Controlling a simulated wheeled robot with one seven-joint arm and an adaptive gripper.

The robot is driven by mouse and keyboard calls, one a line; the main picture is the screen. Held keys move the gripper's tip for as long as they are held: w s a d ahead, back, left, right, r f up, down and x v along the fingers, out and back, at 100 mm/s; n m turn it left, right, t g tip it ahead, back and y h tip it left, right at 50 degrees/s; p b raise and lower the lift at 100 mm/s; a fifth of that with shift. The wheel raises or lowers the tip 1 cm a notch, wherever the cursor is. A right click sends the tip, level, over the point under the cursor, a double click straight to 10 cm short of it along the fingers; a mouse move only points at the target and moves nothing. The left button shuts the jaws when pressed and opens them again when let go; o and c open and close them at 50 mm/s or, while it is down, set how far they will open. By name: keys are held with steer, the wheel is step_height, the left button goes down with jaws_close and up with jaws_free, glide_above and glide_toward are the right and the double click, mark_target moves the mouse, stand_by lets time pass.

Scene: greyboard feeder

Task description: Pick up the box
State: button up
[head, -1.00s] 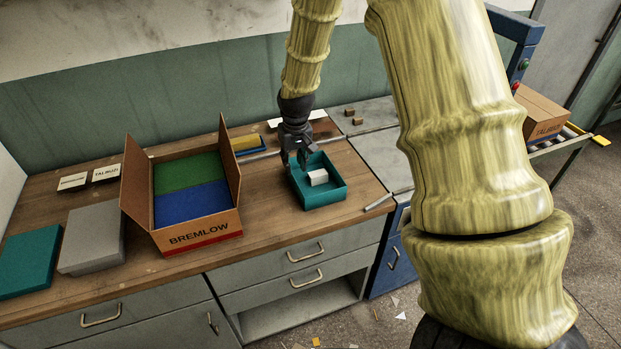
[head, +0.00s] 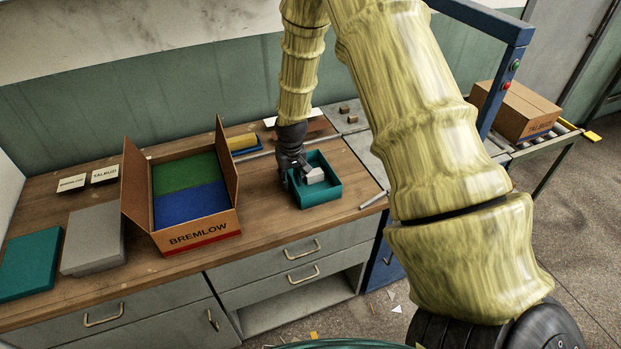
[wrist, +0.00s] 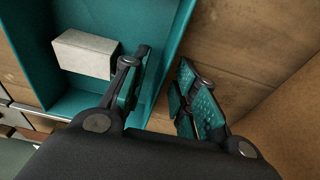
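An open teal box (head: 322,196) stands on the wooden bench, right of the large carton. A pale grey block (head: 314,175) lies inside it. My gripper (head: 293,176) is low at the box's left side, pointing down. In the wrist view, my gripper (wrist: 165,88) is open, with one finger inside the teal box (wrist: 168,35) and the other outside, so the wall runs between them. A gap shows on the outer side; contact with the inner finger cannot be told. The grey block (wrist: 85,54) is apart from the fingers.
A BREMLOW carton (head: 200,238) with raised flaps stands close to the left, holding green and blue boxes. A grey box (head: 92,240) and a teal box (head: 30,262) lie farther left. A yellow and blue item (head: 245,143) lies behind.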

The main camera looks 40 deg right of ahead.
steer(key=shift+f, duration=0.65)
jaws_close()
steer(key=shift+w+r, duration=0.1)
steer(key=shift+r, duration=0.1)
